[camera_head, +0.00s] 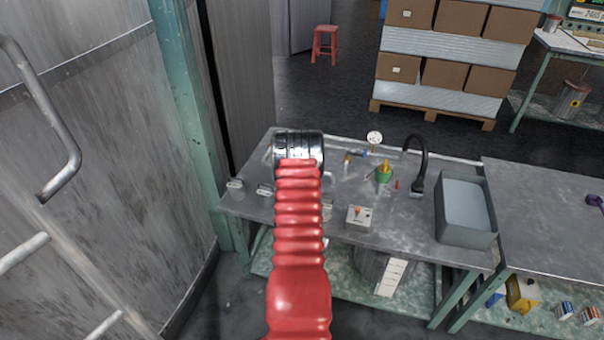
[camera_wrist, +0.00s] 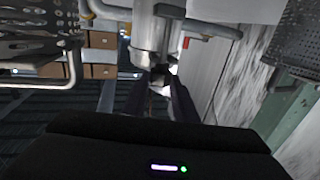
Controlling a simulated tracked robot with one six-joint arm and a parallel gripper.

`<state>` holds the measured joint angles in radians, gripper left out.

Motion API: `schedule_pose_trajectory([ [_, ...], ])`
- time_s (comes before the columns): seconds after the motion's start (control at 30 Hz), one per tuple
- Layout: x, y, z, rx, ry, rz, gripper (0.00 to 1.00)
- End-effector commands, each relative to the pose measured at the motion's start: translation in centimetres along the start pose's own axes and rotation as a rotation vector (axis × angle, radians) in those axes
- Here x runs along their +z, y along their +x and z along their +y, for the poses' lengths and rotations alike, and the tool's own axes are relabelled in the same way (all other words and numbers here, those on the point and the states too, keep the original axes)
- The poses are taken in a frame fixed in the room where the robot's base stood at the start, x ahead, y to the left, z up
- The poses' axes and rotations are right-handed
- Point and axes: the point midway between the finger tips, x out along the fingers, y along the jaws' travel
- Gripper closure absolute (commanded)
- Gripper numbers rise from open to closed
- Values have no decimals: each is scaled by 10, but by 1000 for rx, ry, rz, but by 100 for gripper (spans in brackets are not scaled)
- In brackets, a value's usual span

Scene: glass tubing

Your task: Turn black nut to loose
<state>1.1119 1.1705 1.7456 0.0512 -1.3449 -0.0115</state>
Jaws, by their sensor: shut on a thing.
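In the wrist view, the two dark fingers of my gripper (camera_wrist: 160,84) point up and are closed in on a small dark part (camera_wrist: 158,70), which looks like the black nut. It sits just under a shiny metal cylinder (camera_wrist: 155,32). The fingers hide much of the nut, and I cannot tell how far it is turned. In the head view my red ribbed arm reaches over the grey bench, and its wrist hides the gripper and the nut.
The grey bench (camera_head: 290,218) holds a black curved tap (camera_head: 417,165), a grey basin (camera_head: 466,210), a small white box (camera_head: 359,216), a green pot (camera_head: 383,175) and a round gauge (camera_head: 374,138). A metal wall with rails stands left. Cartons (camera_head: 461,19) are stacked behind.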

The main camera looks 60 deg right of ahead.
Motion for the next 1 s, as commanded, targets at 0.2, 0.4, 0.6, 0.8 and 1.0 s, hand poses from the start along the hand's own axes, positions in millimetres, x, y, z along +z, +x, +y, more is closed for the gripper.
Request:
schedule_pose_trajectory([
  [0.2,-1,0,-1,-2,0,2,72],
  [0.4,-1,0,-1,-1,0,1,66],
  [0.6,0,-2,0,0,0,1,66],
  [0.8,0,-16,0,0,0,-1,66],
  [1.0,0,-45,0,0,0,-1,66],
])
